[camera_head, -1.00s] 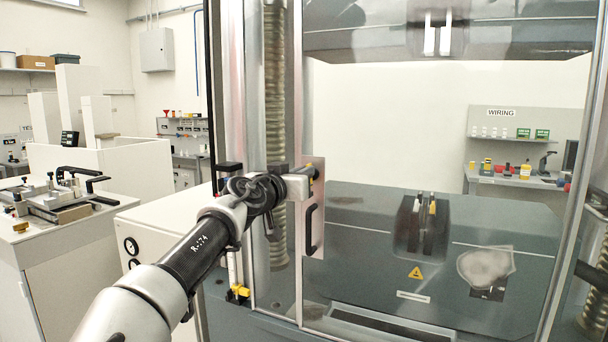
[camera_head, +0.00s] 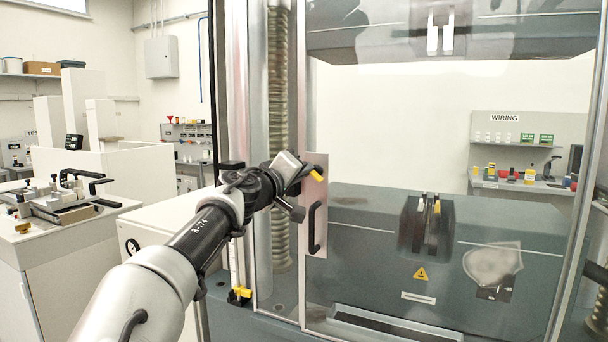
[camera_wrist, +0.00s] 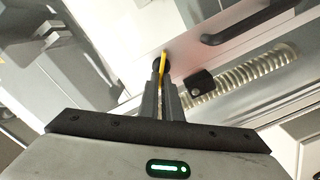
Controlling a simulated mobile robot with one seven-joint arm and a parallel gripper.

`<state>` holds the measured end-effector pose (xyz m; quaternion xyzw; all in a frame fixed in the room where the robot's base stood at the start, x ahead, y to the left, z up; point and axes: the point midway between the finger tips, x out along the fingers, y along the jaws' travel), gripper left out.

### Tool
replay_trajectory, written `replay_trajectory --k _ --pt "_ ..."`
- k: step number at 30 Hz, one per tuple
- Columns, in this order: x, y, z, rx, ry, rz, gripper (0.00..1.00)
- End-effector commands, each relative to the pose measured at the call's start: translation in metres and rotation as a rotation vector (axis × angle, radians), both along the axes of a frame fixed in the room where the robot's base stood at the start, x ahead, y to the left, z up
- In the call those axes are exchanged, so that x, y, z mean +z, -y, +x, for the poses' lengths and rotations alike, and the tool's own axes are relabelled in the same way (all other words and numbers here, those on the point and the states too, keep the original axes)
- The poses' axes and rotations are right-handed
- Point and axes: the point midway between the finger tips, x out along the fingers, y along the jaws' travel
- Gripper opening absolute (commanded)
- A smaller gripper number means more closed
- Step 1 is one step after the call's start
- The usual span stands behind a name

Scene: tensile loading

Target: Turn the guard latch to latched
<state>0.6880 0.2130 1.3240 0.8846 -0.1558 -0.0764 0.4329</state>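The guard latch is a small yellow lever (camera_head: 316,175) on the upper part of the metal plate of the clear guard door, above a black handle (camera_head: 313,228). My gripper (camera_head: 306,172) is at the latch, with the wrist tilted. In the wrist view my fingers (camera_wrist: 162,76) are close together, with the yellow lever (camera_wrist: 163,60) held between their tips. The lever slants in the head view. Its pivot and base are partly hidden by the fingers.
The door's metal frame (camera_head: 301,90) and a ribbed column (camera_head: 279,120) stand close beside my wrist. The door handle also shows in the wrist view (camera_wrist: 250,22). A bench with a fixture (camera_head: 65,200) is at the left.

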Motion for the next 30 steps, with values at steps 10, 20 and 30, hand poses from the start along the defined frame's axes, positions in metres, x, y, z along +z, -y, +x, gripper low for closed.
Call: replay_trajectory --k 10,20,30 --pt "-0.0032 -0.003 0.0009 0.003 -0.108 -0.303 0.0" --pt "-0.0061 -0.0039 0.0011 0.003 -0.187 -0.523 0.0" --pt "-0.0072 -0.0039 0.0011 0.002 -0.223 -0.624 0.0"
